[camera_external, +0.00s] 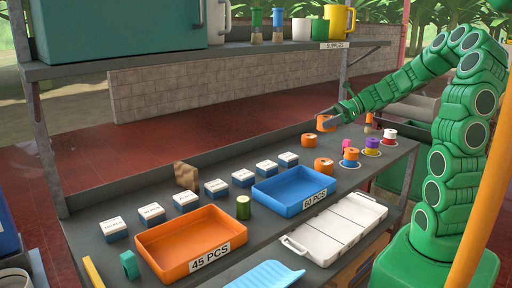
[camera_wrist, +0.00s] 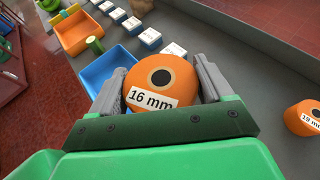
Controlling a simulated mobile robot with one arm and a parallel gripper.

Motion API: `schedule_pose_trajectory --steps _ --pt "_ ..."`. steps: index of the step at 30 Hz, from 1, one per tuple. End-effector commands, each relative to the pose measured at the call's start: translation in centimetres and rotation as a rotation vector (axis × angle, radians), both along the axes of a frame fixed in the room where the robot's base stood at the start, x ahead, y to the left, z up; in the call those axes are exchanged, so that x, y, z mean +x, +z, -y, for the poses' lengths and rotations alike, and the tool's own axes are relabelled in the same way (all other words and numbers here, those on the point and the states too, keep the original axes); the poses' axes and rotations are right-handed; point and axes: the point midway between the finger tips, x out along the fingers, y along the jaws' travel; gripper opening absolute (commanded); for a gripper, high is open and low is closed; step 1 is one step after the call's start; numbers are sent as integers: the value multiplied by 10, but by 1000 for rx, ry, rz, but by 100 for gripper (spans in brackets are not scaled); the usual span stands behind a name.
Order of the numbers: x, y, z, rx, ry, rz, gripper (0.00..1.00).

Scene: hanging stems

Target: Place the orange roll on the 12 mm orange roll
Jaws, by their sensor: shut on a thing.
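My gripper (camera_external: 331,115) is shut on an orange roll (camera_external: 325,123), held above the bench. In the wrist view this roll (camera_wrist: 146,92) reads 16 mm and sits between the two grey fingers. Another orange roll, labelled 19 mm (camera_wrist: 303,118), lies to the right of the gripper. In the external view, one orange roll (camera_external: 310,141) stands below and left of the held roll, and another (camera_external: 324,167) stands nearer the front. A third orange roll (camera_external: 351,153) tops a stack with blue beneath. No 12 mm label is legible.
A small pink item (camera_external: 346,145) is close by. A blue tray (camera_external: 300,208), an orange tray (camera_external: 172,268), a white case (camera_external: 338,228) and several small labelled boxes occupy the bench. A shelf hangs above.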

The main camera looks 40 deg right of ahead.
Motion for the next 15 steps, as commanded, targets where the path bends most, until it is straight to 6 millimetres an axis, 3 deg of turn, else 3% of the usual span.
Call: schedule_pose_trajectory --steps 9,15 --pt "-93 0 -7 -2 223 2 44" --pt "-127 -1 -10 -1 297 2 44"
